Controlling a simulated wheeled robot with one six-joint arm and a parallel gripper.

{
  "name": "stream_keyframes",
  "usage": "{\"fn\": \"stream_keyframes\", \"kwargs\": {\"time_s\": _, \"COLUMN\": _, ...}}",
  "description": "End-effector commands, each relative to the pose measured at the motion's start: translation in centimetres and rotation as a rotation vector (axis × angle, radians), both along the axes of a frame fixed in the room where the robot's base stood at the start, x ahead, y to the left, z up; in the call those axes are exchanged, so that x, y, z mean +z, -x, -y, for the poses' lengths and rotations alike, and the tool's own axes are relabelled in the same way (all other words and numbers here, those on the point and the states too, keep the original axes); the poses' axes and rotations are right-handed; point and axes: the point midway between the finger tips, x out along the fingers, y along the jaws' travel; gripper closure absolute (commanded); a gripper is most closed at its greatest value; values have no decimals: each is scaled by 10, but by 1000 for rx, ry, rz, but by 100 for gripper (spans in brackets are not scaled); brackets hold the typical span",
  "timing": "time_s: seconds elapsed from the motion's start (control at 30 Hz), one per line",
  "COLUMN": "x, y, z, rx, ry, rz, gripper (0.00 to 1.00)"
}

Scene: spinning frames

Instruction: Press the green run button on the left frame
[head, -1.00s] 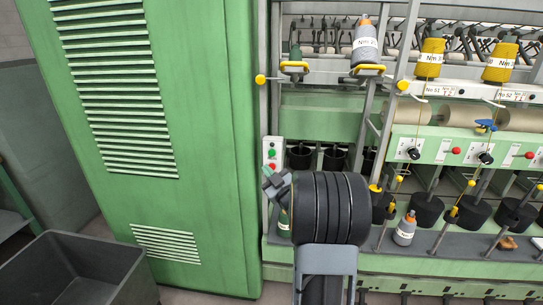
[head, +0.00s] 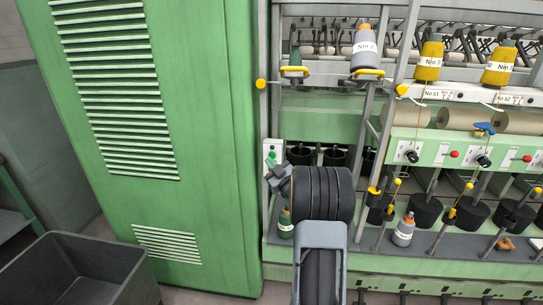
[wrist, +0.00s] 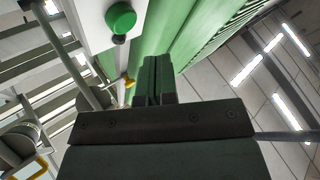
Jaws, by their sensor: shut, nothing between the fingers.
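The green button (head: 272,155) is on a narrow pale switch panel (head: 268,145) at the left end of the machine frame, beside the tall green cabinet. In the wrist view the round green button (wrist: 121,17) stands out from the panel at the upper left. My gripper (head: 270,172) is just below the button in the head view and covers the lower part of the panel. In the wrist view the two fingers of my gripper (wrist: 154,62) are together with nothing between them. They appear apart from the button, which lies up and left of the tips.
The green cabinet (head: 215,120) stands close on the left, with a grey bin (head: 75,275) in front. Yellow bobbins (head: 430,62), black pots (head: 427,210) and levers fill the frame to the right. A green bottle (head: 285,226) stands below my gripper.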

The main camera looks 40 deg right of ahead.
Motion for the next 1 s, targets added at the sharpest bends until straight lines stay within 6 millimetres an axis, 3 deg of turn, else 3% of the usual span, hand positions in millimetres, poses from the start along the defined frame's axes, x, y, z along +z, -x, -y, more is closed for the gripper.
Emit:
{"fn": "stream_keyframes", "kwargs": {"time_s": 0.33, "x": -2, "y": -14, "z": 13, "rx": 0, "ry": 1, "rz": 0, "gripper": 100}}
{"fn": "stream_keyframes", "kwargs": {"time_s": 1.0, "x": -1, "y": -15, "z": 14, "rx": 0, "ry": 0, "rz": 0, "gripper": 100}}
